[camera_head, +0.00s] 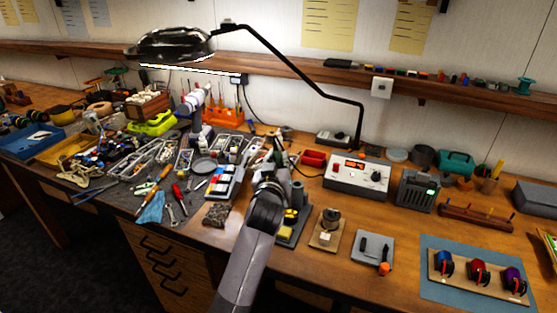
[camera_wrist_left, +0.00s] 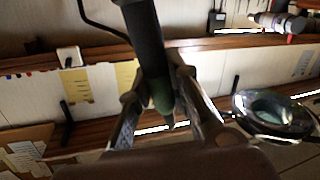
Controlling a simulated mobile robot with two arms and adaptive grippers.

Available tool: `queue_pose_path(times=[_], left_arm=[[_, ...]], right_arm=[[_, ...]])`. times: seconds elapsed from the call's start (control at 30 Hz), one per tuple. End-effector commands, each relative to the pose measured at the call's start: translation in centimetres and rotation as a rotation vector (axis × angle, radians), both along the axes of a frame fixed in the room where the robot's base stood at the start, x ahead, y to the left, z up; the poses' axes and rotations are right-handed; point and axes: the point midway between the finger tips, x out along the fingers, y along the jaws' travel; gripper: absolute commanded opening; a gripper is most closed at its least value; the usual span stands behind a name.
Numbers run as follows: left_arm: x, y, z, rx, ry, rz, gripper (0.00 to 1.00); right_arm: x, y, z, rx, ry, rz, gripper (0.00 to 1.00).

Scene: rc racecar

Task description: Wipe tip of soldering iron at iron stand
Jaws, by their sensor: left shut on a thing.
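My left gripper (camera_head: 274,150) is raised over the middle of the workbench and is shut on the soldering iron. In the left wrist view the soldering iron (camera_wrist_left: 146,42) is a dark cylinder with a green collar, running down between the two fingers (camera_wrist_left: 162,105). Its narrow end shows just past the collar; the fine tip is hard to make out. The iron stand (camera_head: 290,236) appears as a dark base with yellow parts, just right of my left forearm, which partly hides it. The iron is apart from the stand as far as I can see. My right gripper is out of view.
A soldering station (camera_head: 343,185) with a red display stands right of the gripper. A magnifier lamp (camera_head: 170,45) hangs over the bench at left, its arm crossing behind. Tools crowd the left side. A wooden block with a round part (camera_head: 329,232) sits right of the stand.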

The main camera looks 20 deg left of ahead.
Motion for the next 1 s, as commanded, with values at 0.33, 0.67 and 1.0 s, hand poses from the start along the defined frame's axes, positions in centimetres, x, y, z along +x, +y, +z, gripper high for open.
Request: queue_pose_path(times=[0.33,0.67,1.0], left_arm=[[0.01,0.0,-0.27,0.0,-0.001,0.0,0.0],[0.0,0.0,-0.54,0.0,-0.001,0.0,0.0],[0.0,-0.01,-0.81,0.0,-0.001,0.0,0.0]], right_arm=[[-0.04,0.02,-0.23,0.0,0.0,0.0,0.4],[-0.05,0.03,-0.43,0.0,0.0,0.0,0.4],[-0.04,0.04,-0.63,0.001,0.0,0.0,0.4]])
